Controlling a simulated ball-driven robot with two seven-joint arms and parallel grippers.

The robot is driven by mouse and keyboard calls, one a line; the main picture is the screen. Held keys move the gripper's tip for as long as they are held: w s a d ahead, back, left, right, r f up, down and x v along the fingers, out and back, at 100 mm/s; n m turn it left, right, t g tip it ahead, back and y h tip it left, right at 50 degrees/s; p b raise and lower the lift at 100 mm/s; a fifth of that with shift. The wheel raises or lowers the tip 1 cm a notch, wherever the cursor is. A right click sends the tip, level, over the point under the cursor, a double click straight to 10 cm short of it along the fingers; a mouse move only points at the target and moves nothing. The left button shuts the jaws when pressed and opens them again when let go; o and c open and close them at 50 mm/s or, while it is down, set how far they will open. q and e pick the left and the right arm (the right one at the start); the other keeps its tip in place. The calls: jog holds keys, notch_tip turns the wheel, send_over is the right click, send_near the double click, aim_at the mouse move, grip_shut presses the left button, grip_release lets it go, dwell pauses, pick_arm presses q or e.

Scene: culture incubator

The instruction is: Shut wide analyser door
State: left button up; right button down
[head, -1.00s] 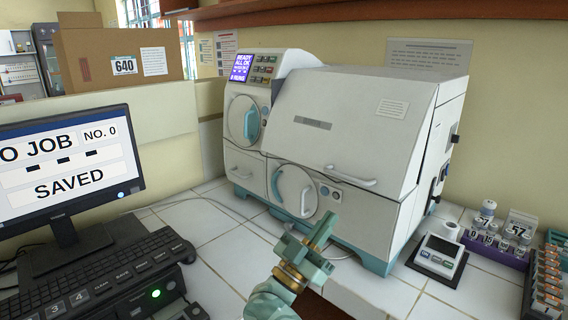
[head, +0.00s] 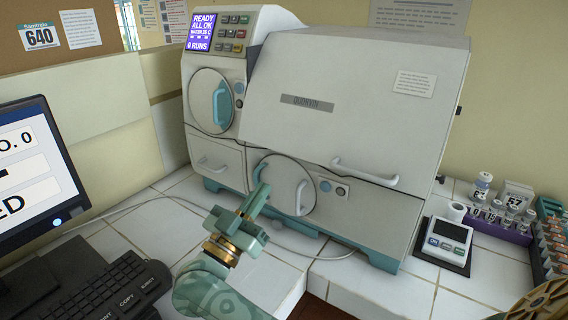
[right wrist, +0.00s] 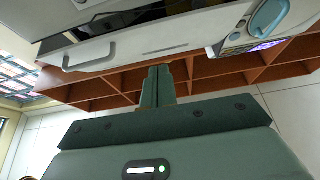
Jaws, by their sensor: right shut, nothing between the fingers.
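The white analyser (head: 222,158) stands on the tiled bench. Its wide door (head: 345,95) is the large sloping front panel, with a pale bar handle (head: 365,173) at its lower edge. A dark line runs under that edge in the head view. In the right wrist view, the door's handle (right wrist: 90,54) shows at upper left, with a dark gap beside the panel, so the door looks slightly ajar. My right gripper (head: 262,190) is shut and empty, left of and below that handle, overlapping the lower round door in the picture. Contact cannot be told. My left gripper is not in view.
The lower round door (head: 285,187) and upper round door (head: 211,102) are on the analyser's left part. A monitor (head: 35,185) and keyboard (head: 110,290) stand at left. A small meter (head: 446,243) and a vial rack (head: 492,226) stand at right.

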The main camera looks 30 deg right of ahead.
aim_at(296, 152)
jog(key=x, duration=0.3)
jog(key=f+x, duration=0.1)
jog(key=x, duration=0.2)
jog(key=d+f+b+x, duration=0.1)
jog(key=x, duration=0.2)
jog(key=shift+w, duration=0.15)
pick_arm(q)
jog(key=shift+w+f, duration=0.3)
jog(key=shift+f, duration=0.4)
pick_arm(e)
jog(key=shift+w+d+f, duration=0.15)
jog(key=shift+w+d, duration=0.05)
jog(key=shift+d, duration=0.25)
